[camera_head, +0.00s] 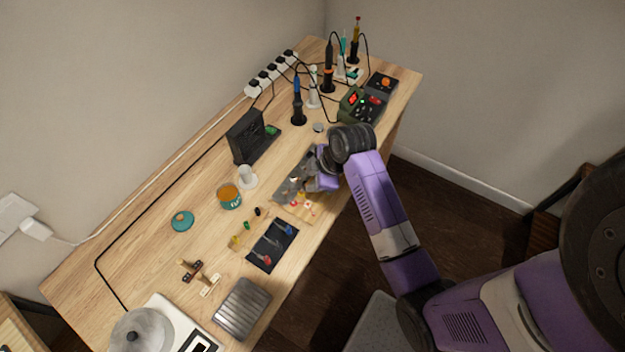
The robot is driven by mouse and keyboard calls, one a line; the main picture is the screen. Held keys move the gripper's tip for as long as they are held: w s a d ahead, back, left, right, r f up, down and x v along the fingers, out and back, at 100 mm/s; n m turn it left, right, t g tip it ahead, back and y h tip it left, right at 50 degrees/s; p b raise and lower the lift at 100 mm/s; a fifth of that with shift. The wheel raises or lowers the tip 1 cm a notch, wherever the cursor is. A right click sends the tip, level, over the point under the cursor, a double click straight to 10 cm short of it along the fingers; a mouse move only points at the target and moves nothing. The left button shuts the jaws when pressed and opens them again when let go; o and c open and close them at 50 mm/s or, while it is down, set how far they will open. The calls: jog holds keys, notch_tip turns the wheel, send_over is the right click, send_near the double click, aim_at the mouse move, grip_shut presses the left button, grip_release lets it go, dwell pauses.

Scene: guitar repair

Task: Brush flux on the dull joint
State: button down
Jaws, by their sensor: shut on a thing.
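My gripper (312,182) is at the end of my purple arm, low over a grey plate (284,190) near the front edge of the bench. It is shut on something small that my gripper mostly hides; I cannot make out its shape. A teal flux tin (231,203) stands open to the left of my gripper, with orange flux inside. Its teal lid (182,221) lies on the bench further left. A light board with small red and white parts (303,206) lies just below my gripper. The dull joint is too small to tell apart here.
A white holder (247,178) stands beside the tin. A black fan unit (244,136) stands behind it. Several irons and tools in stands, including a blue one (297,104), and a green station (361,105) are at the back. A dark mat (262,249) and ribbed grey box (243,309) lie in front.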

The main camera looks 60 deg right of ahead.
jog(key=shift+r+p, duration=0.5)
jog(key=shift+r, duration=3)
jog(key=shift+d, duration=0.1)
jog(key=d+r, duration=0.2)
jog(key=d, duration=0.6)
jog(key=shift+a, duration=0.15)
